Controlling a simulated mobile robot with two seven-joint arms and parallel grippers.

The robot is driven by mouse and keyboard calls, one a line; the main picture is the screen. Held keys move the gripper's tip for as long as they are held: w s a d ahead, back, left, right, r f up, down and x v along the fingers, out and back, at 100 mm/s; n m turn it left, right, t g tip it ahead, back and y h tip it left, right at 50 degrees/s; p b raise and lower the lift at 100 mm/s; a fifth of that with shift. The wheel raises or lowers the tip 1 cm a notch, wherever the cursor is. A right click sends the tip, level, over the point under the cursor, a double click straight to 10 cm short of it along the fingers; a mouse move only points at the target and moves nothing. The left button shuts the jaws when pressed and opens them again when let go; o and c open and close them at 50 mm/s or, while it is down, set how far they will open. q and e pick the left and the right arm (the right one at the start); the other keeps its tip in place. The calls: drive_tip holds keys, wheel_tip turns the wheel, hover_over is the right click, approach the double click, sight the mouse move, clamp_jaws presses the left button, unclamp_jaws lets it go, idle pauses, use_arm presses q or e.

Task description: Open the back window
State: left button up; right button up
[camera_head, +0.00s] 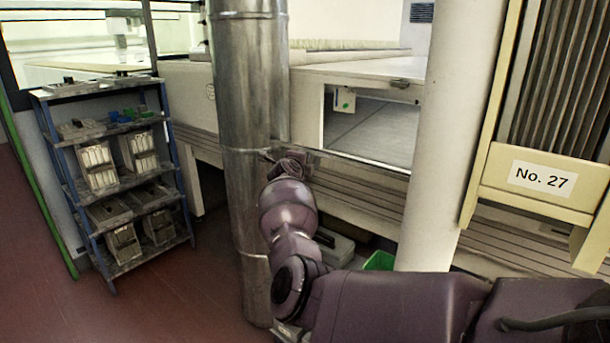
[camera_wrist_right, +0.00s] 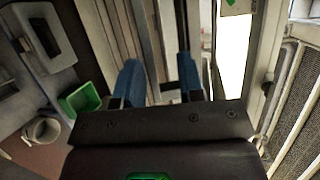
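My right arm comes in from the lower right of the head view, and its gripper (camera_head: 288,163) is beside the metal column, partly hidden by its own wrist. In the right wrist view the two blue fingers of this gripper (camera_wrist_right: 159,82) stand apart, with nothing clearly held between them. The window opening (camera_head: 372,133) in the pale machine lies right of the gripper, with a white panel (camera_head: 350,70) above it. I cannot tell for sure which part is the back window. In the wrist view a light frame (camera_wrist_right: 262,65) with a small latch lies right of the fingers. My left gripper is not in view.
A shiny metal column (camera_head: 240,80) and a white pillar (camera_head: 450,130) stand on either side of the opening. A blue shelf rack (camera_head: 110,180) with containers is at left. A beige unit marked No. 27 (camera_head: 540,180) is at right. Green bin (camera_wrist_right: 80,100) below. Red floor is clear at lower left.

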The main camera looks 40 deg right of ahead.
use_arm(q)
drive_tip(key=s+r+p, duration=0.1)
drive_tip(key=p, duration=0.1)
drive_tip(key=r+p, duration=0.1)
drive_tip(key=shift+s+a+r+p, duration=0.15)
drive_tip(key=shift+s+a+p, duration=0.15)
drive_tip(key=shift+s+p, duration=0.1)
use_arm(e)
wheel_tip(320, 180, up, 13)
drive_tip(key=shift+r, duration=0.15)
drive_tip(key=shift+c, duration=0.6)
drive_tip(key=c, duration=0.5)
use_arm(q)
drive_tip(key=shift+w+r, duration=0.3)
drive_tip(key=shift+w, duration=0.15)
use_arm(e)
clamp_jaws()
